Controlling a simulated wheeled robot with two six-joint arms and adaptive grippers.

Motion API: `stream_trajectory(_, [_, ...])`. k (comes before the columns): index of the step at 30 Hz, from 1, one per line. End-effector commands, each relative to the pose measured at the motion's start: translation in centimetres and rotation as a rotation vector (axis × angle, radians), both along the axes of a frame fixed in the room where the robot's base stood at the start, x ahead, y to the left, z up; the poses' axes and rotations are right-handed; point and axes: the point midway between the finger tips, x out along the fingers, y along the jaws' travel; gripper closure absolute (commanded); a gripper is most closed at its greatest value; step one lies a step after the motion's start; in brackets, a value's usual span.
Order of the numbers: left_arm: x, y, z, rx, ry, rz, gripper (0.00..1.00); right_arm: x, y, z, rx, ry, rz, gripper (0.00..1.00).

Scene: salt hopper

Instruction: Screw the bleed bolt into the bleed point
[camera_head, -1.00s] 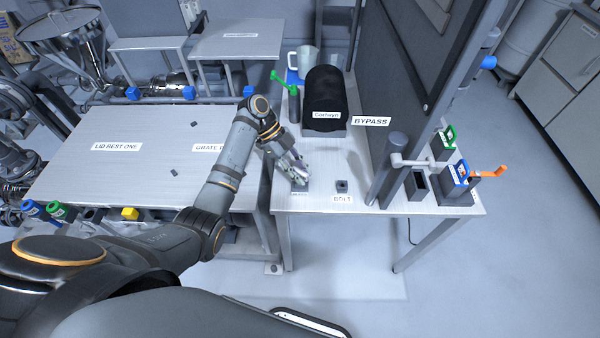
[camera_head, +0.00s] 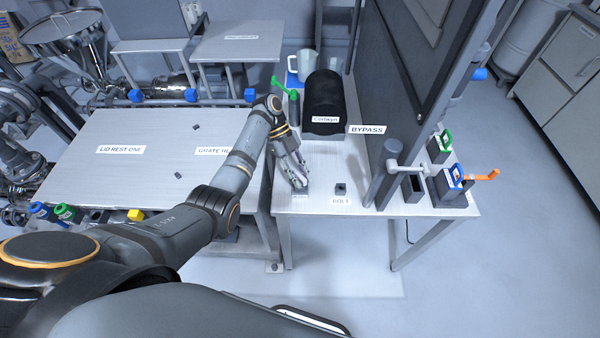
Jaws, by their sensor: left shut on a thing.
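My left gripper (camera_head: 299,184) points down at the left front of the right-hand table, over a small dark block with a label in front of it. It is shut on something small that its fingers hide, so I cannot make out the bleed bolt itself. The bleed point under the fingers is mostly hidden, and I cannot tell how deep anything sits in it. A small dark block (camera_head: 340,188) stands to the right, behind a label reading BOLT (camera_head: 340,201). My right gripper is not in view.
A black rounded cover (camera_head: 324,100) and a green-handled valve (camera_head: 293,103) stand behind the gripper. A grey post with an arm (camera_head: 393,147) and a dark panel (camera_head: 400,70) rise at right. An orange handle (camera_head: 485,176) juts out. The left table (camera_head: 120,170) is mostly bare.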

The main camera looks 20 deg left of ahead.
Motion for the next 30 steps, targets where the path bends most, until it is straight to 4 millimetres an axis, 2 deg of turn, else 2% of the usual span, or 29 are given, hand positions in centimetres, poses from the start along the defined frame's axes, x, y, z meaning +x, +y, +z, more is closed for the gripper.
stream_trajectory(9, [-0.1,-0.1,-0.1,0.0,0.006,-0.016,1.0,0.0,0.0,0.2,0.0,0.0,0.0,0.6])
stream_trajectory(14, [-0.1,-0.1,0.1,0.0,0.007,-0.112,1.0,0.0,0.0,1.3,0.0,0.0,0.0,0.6])
stream_trajectory(17, [-0.1,-0.2,0.1,0.0,0.007,-0.232,1.0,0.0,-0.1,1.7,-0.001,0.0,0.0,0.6])
stream_trajectory(21, [-0.1,-0.1,-0.3,0.001,0.006,-0.34,1.0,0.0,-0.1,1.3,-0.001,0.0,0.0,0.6])
stream_trajectory(30, [-0.1,-0.1,-0.3,0.001,0.004,-0.369,1.0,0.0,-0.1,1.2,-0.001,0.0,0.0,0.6])
